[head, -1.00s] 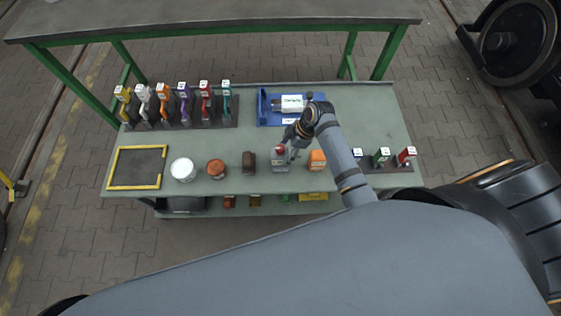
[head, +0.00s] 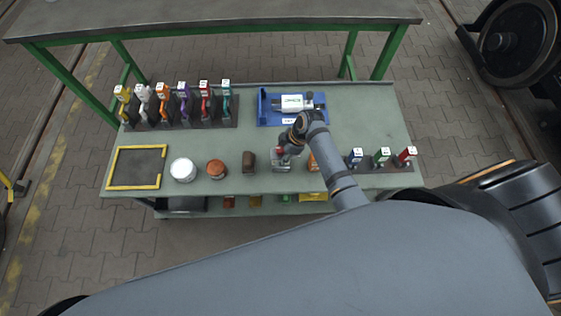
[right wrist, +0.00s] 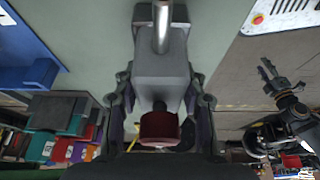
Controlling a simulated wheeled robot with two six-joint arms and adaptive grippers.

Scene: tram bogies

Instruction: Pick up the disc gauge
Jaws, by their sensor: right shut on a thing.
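The disc gauge appears to be the grey block-shaped device (head: 281,164) on the bench in the head view, partly covered by my right gripper (head: 287,152). In the right wrist view this device (right wrist: 162,80) has a silver rod at one end and a dark red part at the other. My right gripper (right wrist: 160,115) has one finger on each side of its grey body and is shut on it. It seems to stand on the bench still. My left gripper (right wrist: 272,76) shows small at the right of the right wrist view, with its fingers apart and empty; the head view does not show it.
A blue tray (head: 262,108) with a labelled tool lies behind. An orange block (head: 313,162) is close on the right, a brown block (head: 249,161) on the left. A yellow-edged dark mat (head: 137,167) lies at the left.

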